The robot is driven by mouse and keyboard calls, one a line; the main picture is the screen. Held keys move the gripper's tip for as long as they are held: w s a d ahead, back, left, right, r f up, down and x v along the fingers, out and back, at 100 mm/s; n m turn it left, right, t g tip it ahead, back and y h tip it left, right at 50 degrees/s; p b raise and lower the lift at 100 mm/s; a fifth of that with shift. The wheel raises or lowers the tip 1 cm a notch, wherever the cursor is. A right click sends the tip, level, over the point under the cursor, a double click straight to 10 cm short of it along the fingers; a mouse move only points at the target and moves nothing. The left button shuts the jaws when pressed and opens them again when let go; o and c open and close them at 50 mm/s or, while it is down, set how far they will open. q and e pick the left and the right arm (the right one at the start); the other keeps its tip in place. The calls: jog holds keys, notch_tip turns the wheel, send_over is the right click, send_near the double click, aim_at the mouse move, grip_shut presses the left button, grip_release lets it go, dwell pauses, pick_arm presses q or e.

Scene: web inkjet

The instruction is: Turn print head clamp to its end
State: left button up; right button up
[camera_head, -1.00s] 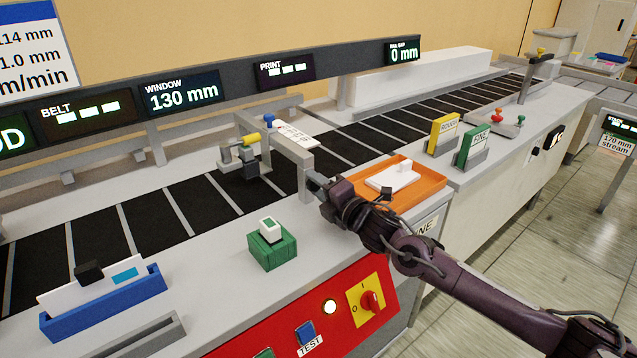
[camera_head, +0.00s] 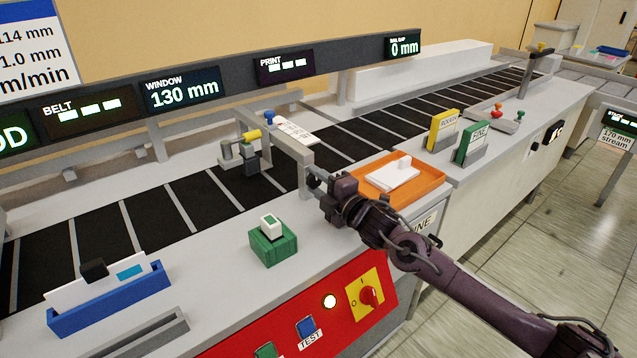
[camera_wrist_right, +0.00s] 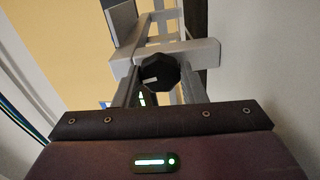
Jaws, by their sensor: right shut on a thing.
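The print head clamp shows as a dark faceted knob (camera_wrist_right: 160,72) with a pale mark in the right wrist view, on the front of the grey gantry over the belt. In the head view my right gripper (camera_head: 317,184) is at the near gantry post and hides most of the knob. It is shut on the knob. My left gripper is not in view.
An orange tray (camera_head: 432,181) with a white piece lies just right of my gripper. A green block (camera_head: 273,250), a blue holder (camera_head: 110,303) and a red control panel (camera_head: 290,335) are at the front. Yellow (camera_head: 443,130) and green (camera_head: 472,145) cards stand farther right.

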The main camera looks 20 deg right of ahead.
jog(key=o, duration=1)
jog(key=shift+s, duration=0.1)
jog(key=shift+s+d+f, duration=0.1)
jog(key=shift+s+d, duration=0.1)
jog(key=shift+s, duration=0.1)
jog(key=v, duration=0.5)
jog(key=shift+s+d, duration=0.1)
jog(key=shift+s, duration=0.15)
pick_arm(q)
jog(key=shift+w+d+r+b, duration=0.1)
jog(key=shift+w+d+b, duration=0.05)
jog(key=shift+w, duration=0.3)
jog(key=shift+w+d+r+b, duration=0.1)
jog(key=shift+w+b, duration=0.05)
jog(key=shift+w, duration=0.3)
pick_arm(e)
jog(key=shift+s+d, duration=0.2)
jog(key=shift+s, duration=0.5)
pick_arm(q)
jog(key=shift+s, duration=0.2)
